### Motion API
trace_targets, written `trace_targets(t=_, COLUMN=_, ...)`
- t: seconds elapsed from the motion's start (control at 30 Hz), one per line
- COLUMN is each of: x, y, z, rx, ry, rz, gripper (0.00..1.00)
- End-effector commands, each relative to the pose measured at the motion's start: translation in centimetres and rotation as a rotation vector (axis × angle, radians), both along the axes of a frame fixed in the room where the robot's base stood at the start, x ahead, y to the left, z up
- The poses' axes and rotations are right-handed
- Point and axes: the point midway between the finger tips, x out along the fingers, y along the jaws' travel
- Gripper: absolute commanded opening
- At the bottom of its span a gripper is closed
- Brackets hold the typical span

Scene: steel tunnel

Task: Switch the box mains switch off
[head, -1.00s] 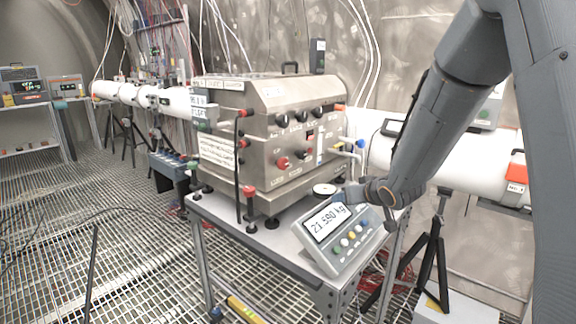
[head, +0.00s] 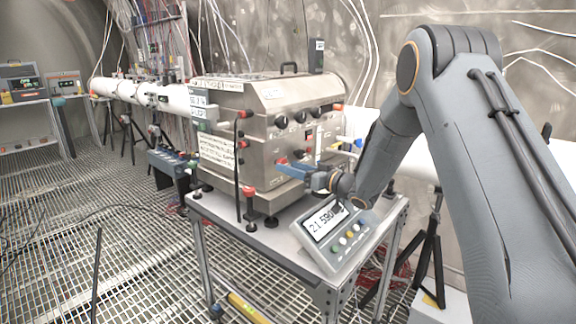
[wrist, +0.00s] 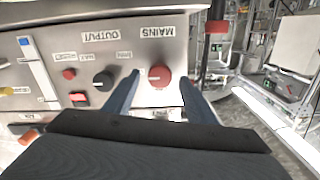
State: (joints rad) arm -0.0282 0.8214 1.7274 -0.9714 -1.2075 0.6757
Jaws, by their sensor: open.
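The steel box (head: 262,130) stands on a small metal table. In the wrist view its front panel (wrist: 110,60) appears upside down. The mains switch is a round red knob (wrist: 159,75) beside the word MAINS. My gripper (wrist: 160,95) is open, with one blue finger on each side of the red knob in the picture. I cannot tell whether the fingers touch it. In the head view my gripper (head: 292,168) is at the lower front of the box, and its fingers and wrist hide the mains knob.
A black knob (wrist: 103,79), a small red button (wrist: 69,73) and a lit red rocker (wrist: 79,97) are near the mains knob. A scale display (head: 335,232) stands on the table (head: 290,255) below my wrist. A dark post with a red cap (wrist: 217,25) stands at the panel's edge.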

Motion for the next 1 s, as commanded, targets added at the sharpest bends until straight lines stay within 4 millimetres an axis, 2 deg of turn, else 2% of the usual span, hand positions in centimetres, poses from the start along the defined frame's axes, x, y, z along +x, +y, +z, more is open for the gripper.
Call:
trace_targets(t=0.2, x=1.05, y=1.37, z=0.00, rx=0.000, ry=0.001, rz=-0.001, gripper=0.51)
trace_targets(t=0.47, x=1.18, y=1.47, z=-0.01, rx=0.000, ry=0.000, rz=-0.002, gripper=0.51)
trace_targets(t=0.73, x=1.17, y=1.45, z=0.01, rx=0.000, ry=0.000, rz=-0.002, gripper=0.10)
trace_targets(t=1.0, x=1.19, y=1.43, z=-0.02, rx=-0.015, ry=-0.021, rz=-0.002, gripper=0.10)
